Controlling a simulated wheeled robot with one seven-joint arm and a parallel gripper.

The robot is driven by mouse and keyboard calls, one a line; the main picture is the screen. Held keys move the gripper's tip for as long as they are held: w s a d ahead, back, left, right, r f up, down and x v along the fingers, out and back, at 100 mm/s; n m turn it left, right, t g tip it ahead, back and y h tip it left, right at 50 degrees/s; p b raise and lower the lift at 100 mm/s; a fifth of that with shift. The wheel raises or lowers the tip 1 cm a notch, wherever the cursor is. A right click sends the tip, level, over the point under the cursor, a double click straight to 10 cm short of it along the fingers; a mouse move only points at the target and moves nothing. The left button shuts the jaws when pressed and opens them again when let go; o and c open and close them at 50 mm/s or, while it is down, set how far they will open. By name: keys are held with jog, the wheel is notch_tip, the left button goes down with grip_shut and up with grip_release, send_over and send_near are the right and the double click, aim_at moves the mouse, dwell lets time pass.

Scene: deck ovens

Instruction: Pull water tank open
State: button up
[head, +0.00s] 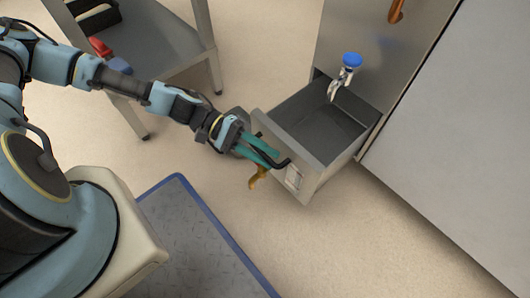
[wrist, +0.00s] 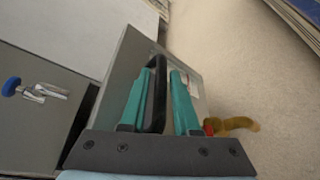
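The water tank (head: 318,172) is a grey metal drawer, pulled out from the front of a steel cabinet, with its empty inside showing. Its front panel also shows in the wrist view (wrist: 122,62). A dark bar handle (wrist: 158,95) stands off the front panel. My gripper (head: 272,158) is at the handle, with its two teal fingers (wrist: 168,88) on either side of the bar. A gap shows between the bar and the right finger, so the fingers do not look closed tight on it.
A tap with a blue knob (head: 352,60) sits on the cabinet (head: 352,38) above the open tank. An orange-brown piece (head: 258,178) hangs below the tank front. A metal table (head: 160,45) stands at the back left. A blue-edged mat (head: 200,235) lies on the floor, with bare floor right of it.

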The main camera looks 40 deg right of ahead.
jog(key=p+v, duration=0.2)
jog(key=v, duration=0.8)
jog(key=shift+w+p, duration=0.3)
jog(key=shift+w, duration=0.05)
jog(key=shift+a+r, duration=0.1)
jog(key=shift+a, duration=0.05)
